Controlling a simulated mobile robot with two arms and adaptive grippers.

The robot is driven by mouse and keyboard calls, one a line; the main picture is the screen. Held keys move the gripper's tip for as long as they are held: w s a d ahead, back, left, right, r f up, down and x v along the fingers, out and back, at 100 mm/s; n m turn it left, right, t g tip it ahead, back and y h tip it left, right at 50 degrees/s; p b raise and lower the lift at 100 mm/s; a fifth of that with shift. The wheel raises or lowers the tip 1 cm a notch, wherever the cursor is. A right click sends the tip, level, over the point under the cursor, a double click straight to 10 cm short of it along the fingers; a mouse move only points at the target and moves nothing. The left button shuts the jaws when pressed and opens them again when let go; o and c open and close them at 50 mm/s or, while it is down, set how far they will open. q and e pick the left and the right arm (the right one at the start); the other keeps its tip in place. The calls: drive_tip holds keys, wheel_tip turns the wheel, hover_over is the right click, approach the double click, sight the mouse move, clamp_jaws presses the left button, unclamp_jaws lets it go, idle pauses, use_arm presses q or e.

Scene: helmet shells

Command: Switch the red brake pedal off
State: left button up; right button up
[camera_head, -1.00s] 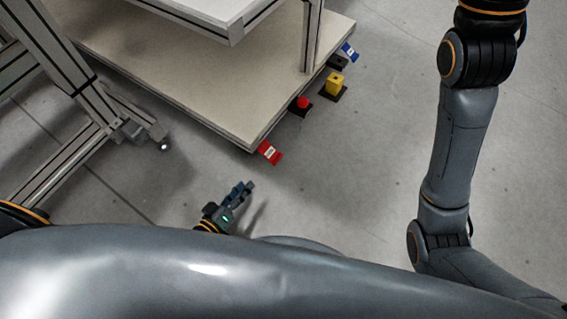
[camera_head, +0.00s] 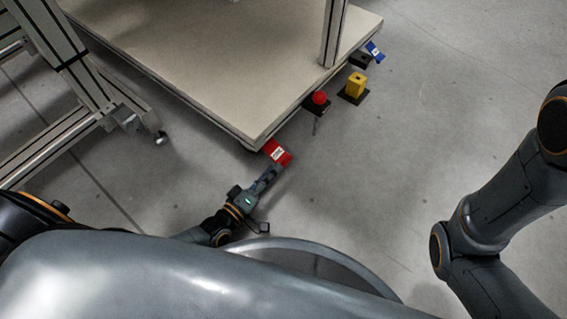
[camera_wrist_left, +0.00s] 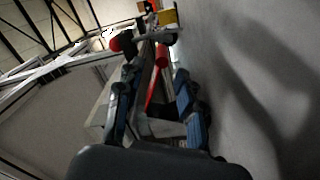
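The red brake pedal (camera_head: 277,152) is a small red piece with a white label, at the front corner of the low beige platform. My left gripper (camera_head: 272,174) is just in front of it, low over the floor, its fingers pointing toward the pedal. In the left wrist view the gripper (camera_wrist_left: 157,85) has its two blue-padded fingers apart, with a thin red part (camera_wrist_left: 152,92) visible between them. I cannot tell whether they touch it. My right arm shows at the right, but its gripper is out of view.
A red button on a black base (camera_head: 320,98), a yellow block (camera_head: 355,85) and a blue piece (camera_head: 374,50) line the platform's right edge. The platform (camera_head: 200,70) carries a metal post (camera_head: 334,35). A metal frame stands at left. The floor at right is clear.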

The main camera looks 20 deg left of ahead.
sight(283, 160)
use_arm(q)
drive_tip(key=b+x, duration=0.1)
drive_tip(key=x, duration=0.3)
drive_tip(key=shift+w+d+f+b, duration=0.1)
drive_tip(key=shift+w+b, duration=0.1)
drive_tip(key=shift+b, duration=0.2)
drive_tip(key=shift+w+d, duration=0.2)
drive_tip(key=shift+w, duration=0.4)
clamp_jaws()
